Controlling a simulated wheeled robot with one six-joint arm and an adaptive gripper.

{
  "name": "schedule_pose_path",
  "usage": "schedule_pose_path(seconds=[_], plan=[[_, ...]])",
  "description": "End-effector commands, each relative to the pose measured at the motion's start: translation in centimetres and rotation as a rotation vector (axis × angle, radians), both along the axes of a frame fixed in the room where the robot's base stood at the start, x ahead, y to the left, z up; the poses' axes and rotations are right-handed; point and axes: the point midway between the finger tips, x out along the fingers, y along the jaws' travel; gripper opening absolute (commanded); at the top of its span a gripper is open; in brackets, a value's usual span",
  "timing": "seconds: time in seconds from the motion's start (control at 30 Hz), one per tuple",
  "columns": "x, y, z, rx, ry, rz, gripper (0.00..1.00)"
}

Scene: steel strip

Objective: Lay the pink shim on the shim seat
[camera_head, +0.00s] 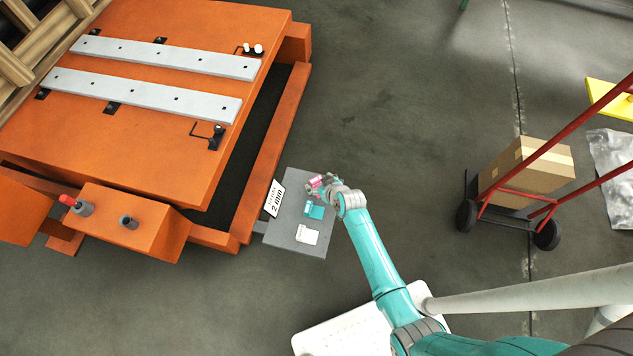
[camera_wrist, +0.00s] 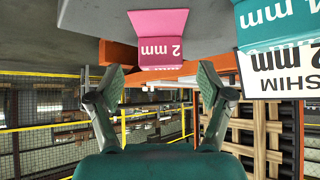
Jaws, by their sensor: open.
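The pink shim (camera_head: 316,182) is at the far right corner of a grey plate (camera_head: 285,230), partly hidden by my gripper in the head view. In the wrist view the pink shim (camera_wrist: 160,24) has a bent tab marked "2 mm", in front of and between my fingertips. My gripper (camera_wrist: 162,72) is open, with one finger on each side of the tab's line and a gap to it. My gripper (camera_head: 325,184) is over that plate corner in the head view. I cannot tell which part is the shim seat.
A teal shim (camera_head: 315,210) and a white shim (camera_head: 306,235) lie on the plate near a "2 mm" sign (camera_head: 274,198). An orange machine (camera_head: 160,120) with two steel strips (camera_head: 140,90) stands left. A hand truck (camera_head: 540,200) with a carton stands right; floor between is clear.

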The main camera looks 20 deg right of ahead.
Motion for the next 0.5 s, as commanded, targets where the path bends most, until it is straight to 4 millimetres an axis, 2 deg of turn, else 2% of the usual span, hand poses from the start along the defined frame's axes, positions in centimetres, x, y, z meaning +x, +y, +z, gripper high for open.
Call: schedule_pose_path(seconds=[0.2,0.5], plan=[[1.8,0.4,-1.8,0.0,0.001,0.0,0.79],[2.2,0.4,-2.3,0.0,0.0,0.0,0.79]])
